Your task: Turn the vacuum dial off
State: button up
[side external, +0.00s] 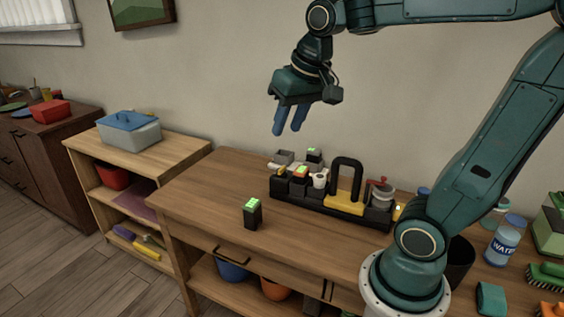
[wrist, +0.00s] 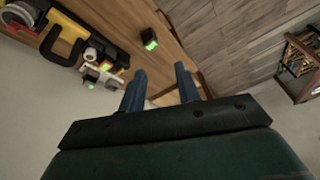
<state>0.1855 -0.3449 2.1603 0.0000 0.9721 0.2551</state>
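A black panel (side external: 330,214) on the wooden worktop carries several small units. They include a white round knob (side external: 319,180), a yellow-based block with a tall black loop handle (side external: 345,182) and a grey cylinder with a red top (side external: 381,190). I cannot tell which part is the vacuum dial. The panel also shows at the upper left in the wrist view (wrist: 112,48). My gripper (side external: 289,127) hangs in the air above and left of the panel. Its two blue fingers are apart with nothing between them, as the wrist view (wrist: 160,72) also shows.
A small black box with a green top (side external: 252,213) stands alone on the worktop, left of the panel. Bare worktop (side external: 200,195) surrounds it. A water bottle (side external: 503,242) and brushes stand at the right. A lower shelf unit with a blue-lidded bin (side external: 128,130) is at the left.

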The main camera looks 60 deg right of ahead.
jog(key=w+d+m+g, duration=0.1)
jog(key=w+d+m, duration=0.2)
jog(key=w+d, duration=0.35)
jog(key=m+g, duration=0.3)
jog(key=m, duration=0.7)
send_over(282, 168)
notch_tip(282, 168, down, 16)
jog(key=r, duration=0.1)
jog(key=shift+d+f+y, duration=0.15)
jog(key=shift+f+y, duration=0.15)
jog(key=shift+y, duration=0.1)
notch_tip(282, 168, down, 14)
jog(key=shift+r, duration=0.15)
grip_shut()
